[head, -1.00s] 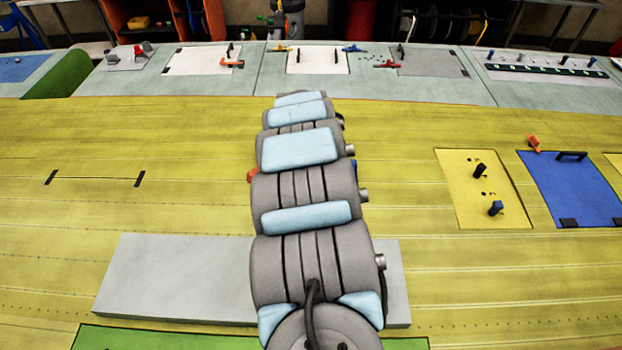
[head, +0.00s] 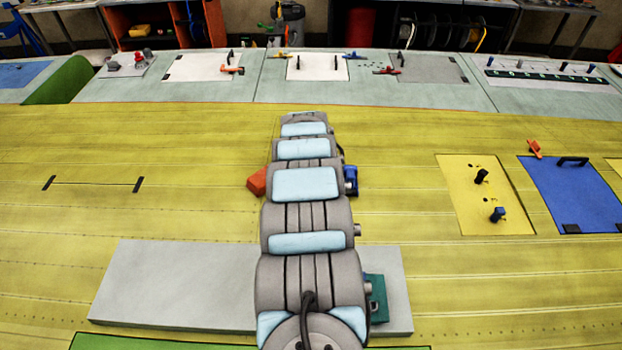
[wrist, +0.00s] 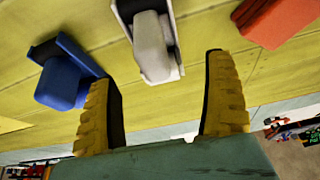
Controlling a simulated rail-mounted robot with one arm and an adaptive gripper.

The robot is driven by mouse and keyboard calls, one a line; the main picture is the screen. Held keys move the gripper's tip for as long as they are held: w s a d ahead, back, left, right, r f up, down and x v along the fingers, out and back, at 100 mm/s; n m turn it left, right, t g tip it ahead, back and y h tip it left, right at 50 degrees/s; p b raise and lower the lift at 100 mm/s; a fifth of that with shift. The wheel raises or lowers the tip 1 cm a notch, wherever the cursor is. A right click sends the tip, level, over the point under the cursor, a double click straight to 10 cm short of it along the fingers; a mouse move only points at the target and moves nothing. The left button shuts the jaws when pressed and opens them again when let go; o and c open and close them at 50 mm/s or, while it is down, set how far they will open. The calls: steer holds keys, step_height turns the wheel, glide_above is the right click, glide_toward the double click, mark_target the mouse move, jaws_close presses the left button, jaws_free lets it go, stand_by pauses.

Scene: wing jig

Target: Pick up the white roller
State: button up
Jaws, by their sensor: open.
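In the wrist view the white roller (wrist: 151,42) sits in a dark holder on the yellow surface, at upper centre. My gripper (wrist: 157,75) is open, with its two yellow ridged fingers spread apart. The roller shows beyond and between the fingertips, and nothing is held. I cannot tell the exact gap to it. In the head view my arm hides both the white roller and my gripper.
A blue roller-like piece (wrist: 64,82) stands left of the white one, close to the left finger. A red block (wrist: 278,20) lies to the right. The head view shows the red block (head: 257,182), the blue piece (head: 351,181) and a green piece (head: 377,298) beside my arm.

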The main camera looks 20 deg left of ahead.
steer(key=shift+x, duration=1.05)
steer(key=shift+w+a+f, duration=0.15)
steer(key=shift+f, duration=0.2)
steer(key=shift+w+f+b, duration=0.15)
steer(key=shift+f+b, duration=0.35)
steer(key=shift+f, duration=0.05)
steer(key=c, duration=1.4)
